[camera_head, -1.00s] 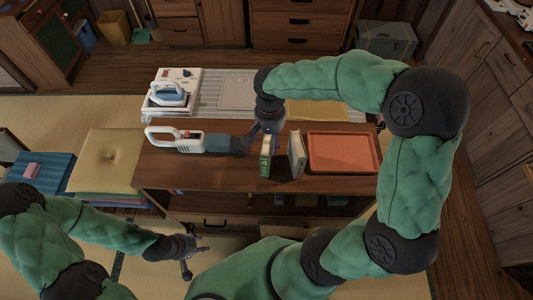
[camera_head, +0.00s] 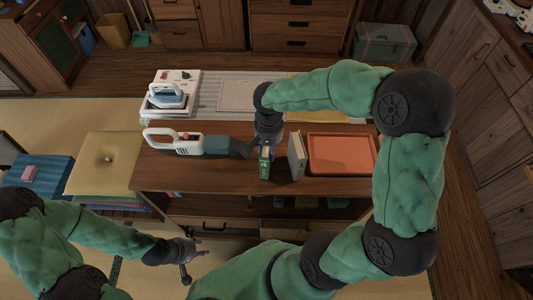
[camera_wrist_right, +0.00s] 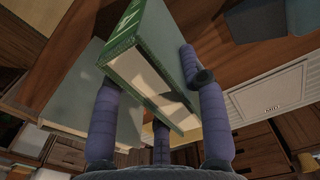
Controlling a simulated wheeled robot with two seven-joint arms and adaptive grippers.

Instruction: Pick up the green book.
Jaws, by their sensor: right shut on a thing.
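The green book (camera_head: 264,165) stands upright near the front of the wooden table, its green spine facing me. My right gripper (camera_head: 266,146) comes down on it from behind and above. In the right wrist view the green book (camera_wrist_right: 148,50) sits between the fingers of my right gripper (camera_wrist_right: 158,95), which are shut on it. The book's lower end is hidden from the wrist camera, so I cannot tell if it still touches the table. My left gripper (camera_head: 196,252) is open and empty, low in front of the table.
A grey-covered book (camera_head: 298,155) stands just right of the green one. An orange tray (camera_head: 341,171) lies further right. A handheld vacuum (camera_head: 190,144) lies to the left, and an iron (camera_head: 167,96) stands behind it. A yellow cushion (camera_head: 104,160) is left of the table.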

